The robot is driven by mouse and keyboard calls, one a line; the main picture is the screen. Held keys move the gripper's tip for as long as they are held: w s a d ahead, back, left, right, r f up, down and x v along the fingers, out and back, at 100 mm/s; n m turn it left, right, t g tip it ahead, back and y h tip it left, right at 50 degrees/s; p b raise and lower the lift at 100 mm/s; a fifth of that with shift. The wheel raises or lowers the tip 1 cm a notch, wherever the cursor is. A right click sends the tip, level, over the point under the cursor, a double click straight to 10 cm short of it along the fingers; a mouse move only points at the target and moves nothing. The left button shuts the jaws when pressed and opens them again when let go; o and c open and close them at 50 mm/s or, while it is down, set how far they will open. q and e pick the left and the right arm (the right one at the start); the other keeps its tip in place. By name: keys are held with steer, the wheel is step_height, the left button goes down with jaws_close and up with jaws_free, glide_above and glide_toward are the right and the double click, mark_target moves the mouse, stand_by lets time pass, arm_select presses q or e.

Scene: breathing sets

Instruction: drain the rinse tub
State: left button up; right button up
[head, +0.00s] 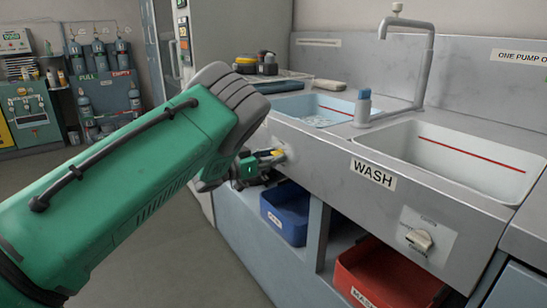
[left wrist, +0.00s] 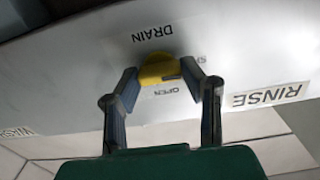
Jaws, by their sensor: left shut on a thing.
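The rinse tub (head: 316,109) is the pale blue basin in the far part of the counter, with liquid in it. Its yellow drain knob (left wrist: 158,69) shows in the left wrist view, upside down, between the words DRAIN and OPEN on the front panel; the RINSE label (left wrist: 271,95) is beside it. My left gripper (head: 272,157) is at the counter's front below the tub. In the left wrist view its fingers (left wrist: 162,78) are shut on the knob from both sides, partly hiding another word. Which way the knob points is hard to tell.
The white wash tub (head: 448,158) with a red line is at right, its knob (head: 419,240) below. Blue (head: 284,213) and red (head: 385,277) bins sit under the counter. Floor at left is clear.

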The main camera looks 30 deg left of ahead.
arm_select(q)
steer(key=shift+r+m, duration=0.1)
steer(key=shift+m, duration=0.2)
steer(key=shift+m+p, duration=0.7)
steer(key=shift+m, duration=0.3)
steer(key=m+p, duration=0.1)
steer(key=m, duration=0.1)
steer(key=shift+m, duration=0.3)
steer(key=shift+d+f+m+p, duration=0.1)
steer(key=shift+f+m+p, duration=0.05)
steer(key=shift+m, duration=1.75)
steer(key=shift+f+m+p, duration=0.15)
steer(key=shift+m, duration=1.75)
steer(key=shift+s+f, duration=0.1)
steer(key=o, duration=1.2)
steer(key=shift+c, duration=0.2)
